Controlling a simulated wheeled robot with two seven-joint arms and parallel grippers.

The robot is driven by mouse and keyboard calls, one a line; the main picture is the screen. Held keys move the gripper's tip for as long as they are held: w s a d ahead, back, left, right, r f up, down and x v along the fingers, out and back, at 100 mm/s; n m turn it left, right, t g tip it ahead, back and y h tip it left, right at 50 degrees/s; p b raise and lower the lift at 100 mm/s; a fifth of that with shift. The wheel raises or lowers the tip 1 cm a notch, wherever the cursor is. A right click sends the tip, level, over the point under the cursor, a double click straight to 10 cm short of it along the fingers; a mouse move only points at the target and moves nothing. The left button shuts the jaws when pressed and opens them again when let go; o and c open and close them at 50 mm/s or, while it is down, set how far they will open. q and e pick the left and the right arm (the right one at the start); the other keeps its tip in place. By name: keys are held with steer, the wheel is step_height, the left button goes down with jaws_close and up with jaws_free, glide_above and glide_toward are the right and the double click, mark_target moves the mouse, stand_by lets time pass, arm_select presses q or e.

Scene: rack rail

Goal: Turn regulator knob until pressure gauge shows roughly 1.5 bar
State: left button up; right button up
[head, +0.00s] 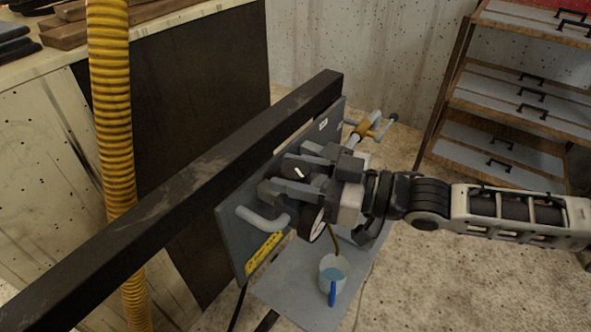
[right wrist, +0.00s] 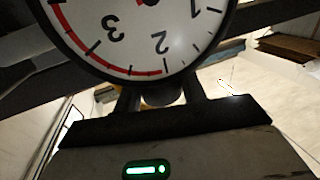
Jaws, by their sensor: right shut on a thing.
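My right gripper (head: 297,174) reaches in from the right to the grey panel (head: 236,225). It is shut on the regulator knob (head: 299,172), a dark piece with a short white line, partly hidden between the fingers. The pressure gauge (head: 313,225) sits just below the gripper, its white face steeply angled in the head view. In the right wrist view the gauge (right wrist: 140,38) looms close and upside down, with the numbers 1, 2 and 3 and a red arc along its rim. My left gripper is not in view.
A black rail (head: 190,190) runs diagonally behind the panel. A grey pipe (head: 263,219) and a brass valve (head: 364,128) stick out from the panel. A yellow hose (head: 112,110) hangs left; drawers (head: 510,105) stand right.

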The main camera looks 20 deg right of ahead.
steer(key=shift+r+m+t+h+p, duration=0.2)
steer(key=shift+m+t+h+p, duration=1.1)
steer(key=shift+p, duration=0.55)
steer(key=shift+m+t+h+p, duration=0.5)
steer(key=shift+t+h+p, duration=0.1)
steer(key=shift+p, duration=0.15)
steer(key=shift+m+t+h, duration=0.3)
steer(key=shift+h, duration=0.1)
steer(key=m+h, duration=0.1)
steer(key=t+h, duration=0.1)
steer(key=shift+f+m+h+p, duration=0.2)
steer(key=shift+m+h+p, duration=0.1)
steer(key=shift+m+p, duration=0.1)
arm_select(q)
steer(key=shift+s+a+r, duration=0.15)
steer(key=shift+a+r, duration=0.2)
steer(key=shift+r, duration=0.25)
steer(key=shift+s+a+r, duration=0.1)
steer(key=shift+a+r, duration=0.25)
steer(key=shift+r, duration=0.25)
arm_select(e)
steer(key=shift+m+t+h, duration=0.7)
steer(key=shift+m+h, duration=0.1)
steer(key=shift+h, duration=0.4)
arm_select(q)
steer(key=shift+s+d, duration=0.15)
arm_select(e)
steer(key=shift+h, duration=0.3)
steer(key=o, duration=1)
steer(key=shift+c, duration=0.2)
